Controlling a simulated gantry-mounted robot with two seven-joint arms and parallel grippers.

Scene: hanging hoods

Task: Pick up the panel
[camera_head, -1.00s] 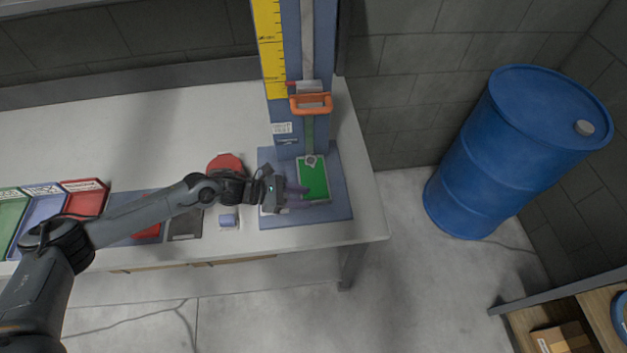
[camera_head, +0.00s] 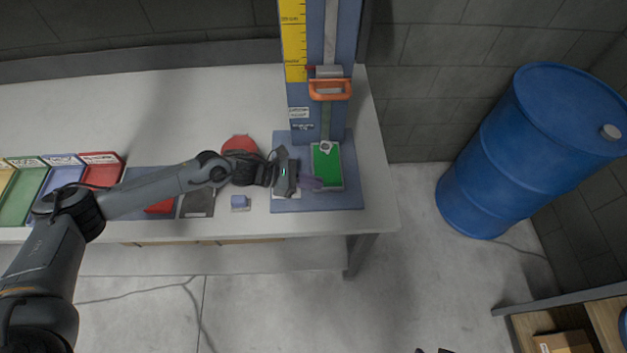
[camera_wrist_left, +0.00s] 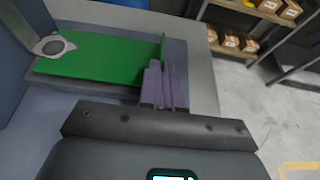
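The green panel (camera_head: 327,163) lies flat on a light base on the blue stand's foot, under the upright column. In the left wrist view the panel (camera_wrist_left: 100,58) has a thin raised edge at its right side. My left gripper (camera_head: 311,183) is at the panel's near left corner. In the left wrist view its two purple fingers (camera_wrist_left: 165,88) are close together with the thin green edge between them, so it looks shut on the panel. The fingers hide part of that edge. My right gripper cannot be made out.
The blue column (camera_head: 300,108) with an orange handle (camera_head: 330,89) rises right behind the panel. A red round object (camera_head: 240,146) and a small blue block (camera_head: 239,201) are left of the stand. Coloured bins (camera_head: 100,170) stand at left. A blue barrel (camera_head: 530,150) stands right on the floor.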

